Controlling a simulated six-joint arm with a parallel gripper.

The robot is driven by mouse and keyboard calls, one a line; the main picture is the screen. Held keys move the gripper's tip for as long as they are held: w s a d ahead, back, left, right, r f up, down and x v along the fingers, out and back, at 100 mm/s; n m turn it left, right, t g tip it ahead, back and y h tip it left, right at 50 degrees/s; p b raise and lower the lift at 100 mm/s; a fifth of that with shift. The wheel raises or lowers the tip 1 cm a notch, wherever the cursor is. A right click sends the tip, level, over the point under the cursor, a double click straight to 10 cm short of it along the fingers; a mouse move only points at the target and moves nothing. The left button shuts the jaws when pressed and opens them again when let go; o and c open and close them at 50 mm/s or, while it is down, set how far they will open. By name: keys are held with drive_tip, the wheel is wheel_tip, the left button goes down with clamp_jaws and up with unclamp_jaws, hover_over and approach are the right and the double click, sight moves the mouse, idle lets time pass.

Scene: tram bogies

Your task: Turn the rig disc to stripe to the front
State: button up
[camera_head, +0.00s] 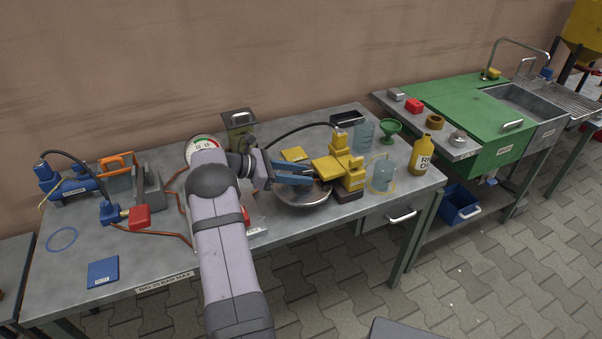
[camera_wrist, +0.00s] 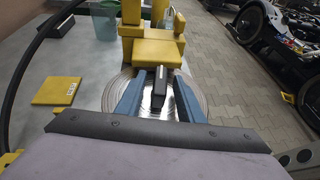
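The rig disc is a round grey metal disc (camera_head: 303,197) beside the yellow caliper block (camera_head: 340,165). In the wrist view the disc (camera_wrist: 197,92) lies flat under my gripper, its far side covered by the yellow block (camera_wrist: 158,48). My gripper (camera_head: 310,173) has two blue fingers and sits over the disc. In the wrist view my gripper (camera_wrist: 159,76) is open, with a gap on each side of a dark upright piece (camera_wrist: 160,93) between the fingers. I cannot tell whether the fingers touch the disc. No stripe can be made out.
A black hose (camera_head: 300,130) arches behind the disc. A yellow plate (camera_wrist: 56,91) lies left of it in the wrist view. A clear jar (camera_head: 382,175), a green funnel (camera_head: 390,129) and a yellow oil bottle (camera_head: 420,154) stand to the right.

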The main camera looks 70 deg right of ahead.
drive_tip(key=shift+s+d+f, duration=0.1)
drive_tip(key=shift+s+d, duration=0.05)
drive_tip(key=shift+s, duration=0.05)
clamp_jaws()
drive_tip(key=shift+d+m+g+y+b, duration=0.1)
drive_tip(key=shift+m+g+y+b, duration=0.35)
drive_tip(key=shift+m+y, duration=0.35)
unclamp_jaws()
drive_tip(key=shift+w, duration=0.1)
